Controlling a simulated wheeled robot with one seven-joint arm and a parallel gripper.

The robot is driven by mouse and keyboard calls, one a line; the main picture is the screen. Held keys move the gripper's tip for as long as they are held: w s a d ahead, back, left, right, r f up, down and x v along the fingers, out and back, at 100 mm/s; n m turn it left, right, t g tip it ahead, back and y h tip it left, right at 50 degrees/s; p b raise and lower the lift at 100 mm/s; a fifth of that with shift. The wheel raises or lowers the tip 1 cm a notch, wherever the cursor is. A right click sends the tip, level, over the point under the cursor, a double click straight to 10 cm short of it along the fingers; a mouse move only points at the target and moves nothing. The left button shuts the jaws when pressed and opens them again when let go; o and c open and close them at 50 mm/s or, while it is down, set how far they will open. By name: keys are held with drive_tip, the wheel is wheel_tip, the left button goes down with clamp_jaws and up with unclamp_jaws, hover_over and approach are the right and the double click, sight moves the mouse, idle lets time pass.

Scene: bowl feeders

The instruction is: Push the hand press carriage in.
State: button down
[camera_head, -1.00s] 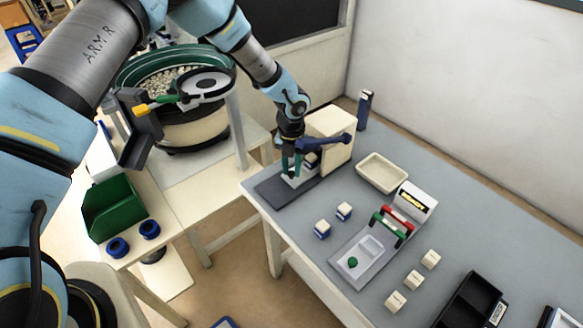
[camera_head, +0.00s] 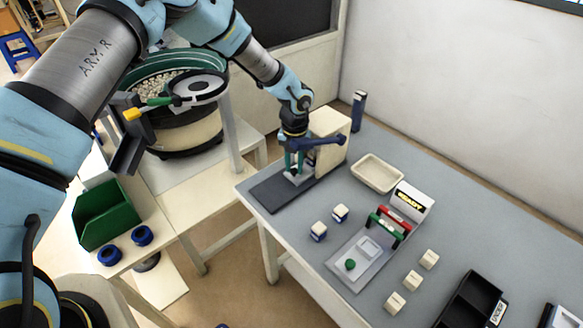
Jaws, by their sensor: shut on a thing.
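The hand press stands at the left end of the grey table, with a cream body (camera_head: 332,138), a dark blue lever (camera_head: 318,141) and a dark base plate (camera_head: 274,193). A small pale carriage (camera_head: 293,178) sits on the base plate close to the press body. My gripper (camera_head: 294,170) points down over the carriage, its green fingers shut on it. The fingers and wrist hide much of the carriage and the front of the press.
Two small white-and-blue blocks (camera_head: 318,231) stand right of the base plate. A bowl feeder (camera_head: 188,128) stands at the left.

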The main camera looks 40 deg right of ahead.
drive_tip(key=c, duration=0.7)
unclamp_jaws()
drive_tip(key=shift+d, duration=0.2)
drive_tip(key=shift+o, duration=0.2)
wheel_tip(320, 180, up, 11)
drive_tip(key=b, duration=0.3)
drive_tip(key=shift+f, duration=0.1)
drive_tip(key=w+a+r+n, duration=0.2)
drive_tip(key=w+a+n, duration=0.3)
drive_tip(key=a+n, duration=0.3)
drive_tip(key=w+a+r+n, duration=0.3)
drive_tip(key=w+a+n, duration=0.3)
drive_tip(key=a, duration=0.4)
drive_tip(key=w+a+r+n, duration=0.2)
drive_tip(key=w+a+n, duration=0.1)
drive_tip(key=a+n, duration=0.55)
drive_tip(key=s+a+r+n, duration=0.2)
drive_tip(key=a+n, duration=1)
drive_tip(key=a, duration=0.1)
drive_tip(key=s+a+r+n+t, duration=0.1)
drive_tip(key=s+a+r+n, duration=0.1)
drive_tip(key=a+n, duration=1)
drive_tip(key=shift+s+a+r+t, duration=0.25)
drive_tip(key=shift+a+r+t, duration=0.05)
drive_tip(key=shift+a+r, duration=0.1)
